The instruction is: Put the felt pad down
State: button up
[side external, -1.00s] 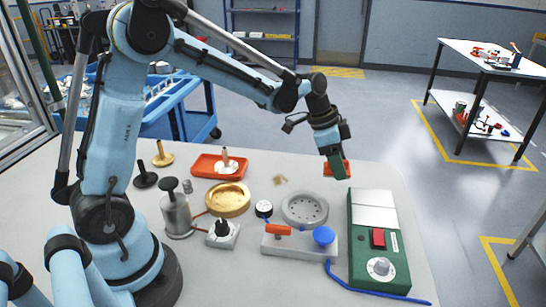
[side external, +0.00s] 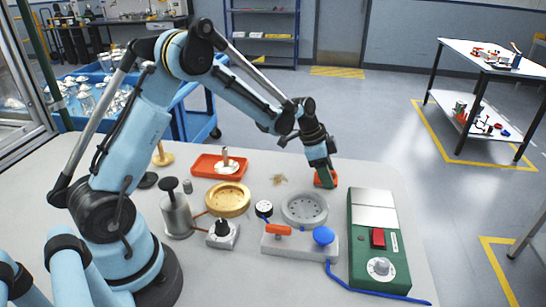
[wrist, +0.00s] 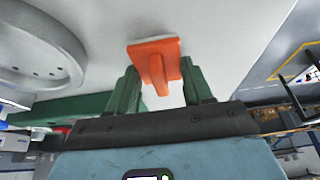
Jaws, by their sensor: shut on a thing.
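The felt pad has an orange back plate with an upright orange grip and a thin pale layer under it. In the wrist view the felt pad (wrist: 154,49) is between the green fingers of my gripper (wrist: 160,76), which is shut on its grip. In the side view the felt pad (side external: 330,180) shows orange around the green fingertips of my gripper (side external: 324,178). It is low at the right rear of the pale bench, behind the grey round flange. I cannot tell whether its underside touches the bench.
The grey flange (side external: 304,208) on its fixture stands just in front of the pad. The green control box (side external: 376,240) is at front right. A brass ring (side external: 228,199) and an orange tray (side external: 207,166) are to the left. The bench's right edge is close.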

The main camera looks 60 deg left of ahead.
jog(key=shift+f, duration=0.35)
jog(key=o, duration=1)
jog(key=shift+r, duration=0.5)
jog(key=v, duration=1.1)
jog(key=s+d+r+n+t+y, duration=0.1)
jog(key=s+d+n+t, duration=0.1)
jog(key=s, duration=0.7)
jog(key=s+d+r+n+t+y, duration=0.2)
jog(key=s+d+n, duration=0.3)
jog(key=s+n, duration=0.2)
jog(key=shift+s, duration=1.05)
